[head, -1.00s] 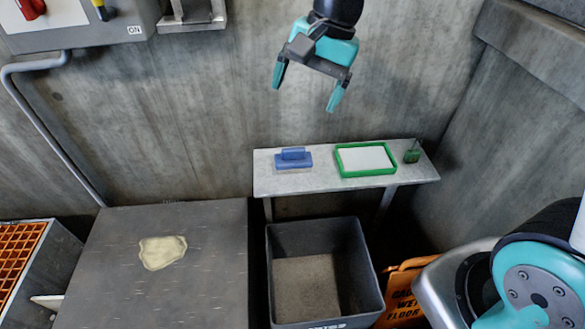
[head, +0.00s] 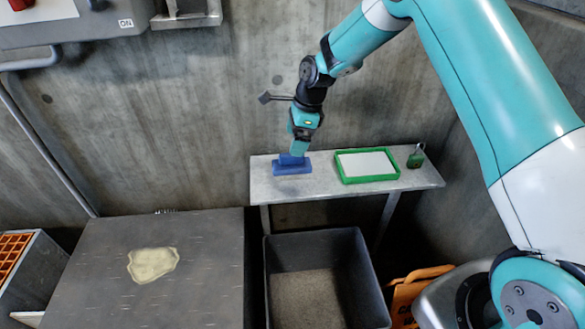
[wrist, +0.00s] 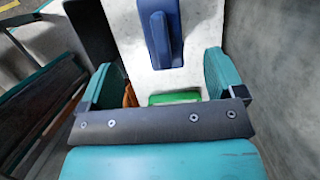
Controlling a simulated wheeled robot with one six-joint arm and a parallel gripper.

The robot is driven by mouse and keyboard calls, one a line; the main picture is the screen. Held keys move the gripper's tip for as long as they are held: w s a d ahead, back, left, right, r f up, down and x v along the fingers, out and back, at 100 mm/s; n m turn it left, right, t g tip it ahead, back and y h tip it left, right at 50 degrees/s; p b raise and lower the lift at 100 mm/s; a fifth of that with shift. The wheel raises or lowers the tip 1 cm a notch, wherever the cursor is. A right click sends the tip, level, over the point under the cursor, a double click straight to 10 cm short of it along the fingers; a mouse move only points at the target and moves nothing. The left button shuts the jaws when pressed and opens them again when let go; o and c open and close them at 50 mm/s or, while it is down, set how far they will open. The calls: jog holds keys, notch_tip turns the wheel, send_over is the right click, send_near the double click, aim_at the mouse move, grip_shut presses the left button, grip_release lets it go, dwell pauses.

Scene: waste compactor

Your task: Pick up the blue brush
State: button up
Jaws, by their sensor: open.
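The blue brush (head: 291,167) lies on the left end of a pale grey shelf (head: 325,189) against the concrete wall, its raised handle uppermost. My gripper (head: 300,147) is just above the brush and points down, overlapping the handle in the head view. In the wrist view, my gripper (wrist: 163,77) has its two teal fingers spread wide with nothing between them but the shelf surface and a bit of green. The brush (wrist: 162,35) shows there at top centre, between the lines of the fingers. I cannot tell whether a finger touches it.
A green-rimmed tray with a white inside (head: 369,179) lies right of the brush, and a green padlock (head: 416,160) beyond it. A dark open bin (head: 352,240) stands below the shelf. A flat platform (head: 205,290) with a beige patch is at left; an orange sign (head: 408,296) is at right.

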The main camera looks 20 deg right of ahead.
aim_at(290, 164)
jog(key=x, duration=0.3)
jog(key=shift+f, duration=0.1)
jog(key=x, duration=0.5)
jog(key=shift+d+f, duration=0.2)
jog(key=shift+d, duration=0.1)
jog(key=c, duration=1.1)
jog(key=shift+r, duration=0.1)
notch_tip(290, 164, up, 20)
jog(key=shift+f+p, duration=0.1)
jog(key=shift+p, duration=0.45)
